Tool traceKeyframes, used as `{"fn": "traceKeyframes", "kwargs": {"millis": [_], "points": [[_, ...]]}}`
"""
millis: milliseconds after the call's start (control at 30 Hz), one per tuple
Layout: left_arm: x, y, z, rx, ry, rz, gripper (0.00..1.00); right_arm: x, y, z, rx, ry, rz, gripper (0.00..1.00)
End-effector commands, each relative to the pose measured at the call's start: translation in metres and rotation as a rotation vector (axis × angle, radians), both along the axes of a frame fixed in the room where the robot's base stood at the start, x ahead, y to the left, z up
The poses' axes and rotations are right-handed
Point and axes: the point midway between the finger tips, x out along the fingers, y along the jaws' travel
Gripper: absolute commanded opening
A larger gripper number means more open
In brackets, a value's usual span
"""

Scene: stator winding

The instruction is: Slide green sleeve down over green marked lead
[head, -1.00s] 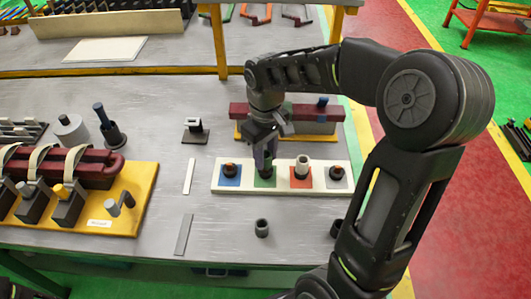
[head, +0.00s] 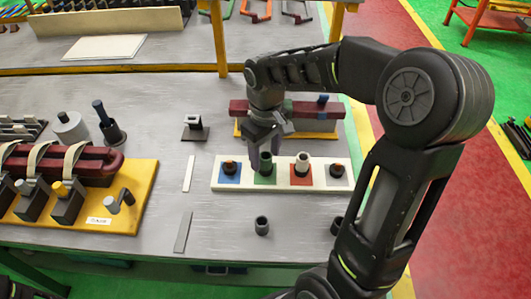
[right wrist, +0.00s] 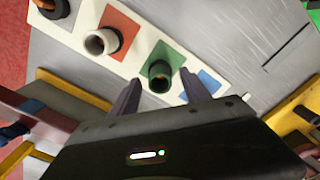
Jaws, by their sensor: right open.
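The white lead strip (head: 217,187) carries blue, green, red and pale squares, each with a dark collar. The green sleeve (head: 266,161), a short dark green tube, stands upright on the green square (head: 266,177). In the right wrist view the sleeve (right wrist: 160,70) surrounds a lead whose copper shows inside its open end. My right gripper (head: 265,152) is open at the sleeve, one finger to each side. In the right wrist view the fingers (right wrist: 161,90) are spread and apart from the sleeve.
A light sleeve (head: 302,159) stands on the red square beside the green one. A dark red bar (head: 240,109) on a yellow base lies behind the strip. A loose dark ring (head: 262,225) stands in front. A yellow-based stator fixture (head: 146,187) is at left.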

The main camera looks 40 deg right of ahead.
Motion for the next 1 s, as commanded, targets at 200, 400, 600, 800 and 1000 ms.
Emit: {"fn": "traceKeyframes", "kwargs": {"millis": [200, 400, 600, 800, 1000], "points": [[0.000, 0.000, -0.001, 0.000, 0.000, 0.000, 0.36, 0.001, 0.000, 0.007, -0.001, -0.002, 0.000, 0.55], [0.000, 0.000, -0.003, -0.001, -0.001, -0.001, 0.36, 0.001, 0.000, 0.035, -0.001, -0.004, 0.000, 0.55], [0.001, 0.000, -0.005, -0.002, -0.002, -0.001, 0.36, 0.001, 0.000, 0.066, 0.000, -0.003, 0.001, 0.55], [0.001, 0.000, -0.005, -0.002, -0.003, 0.000, 0.36, 0.000, 0.000, 0.078, 0.000, -0.001, 0.000, 0.55], [0.001, 0.000, -0.005, -0.002, -0.003, 0.000, 0.36, 0.000, 0.000, 0.078, 0.000, 0.000, 0.000, 0.55]]}}
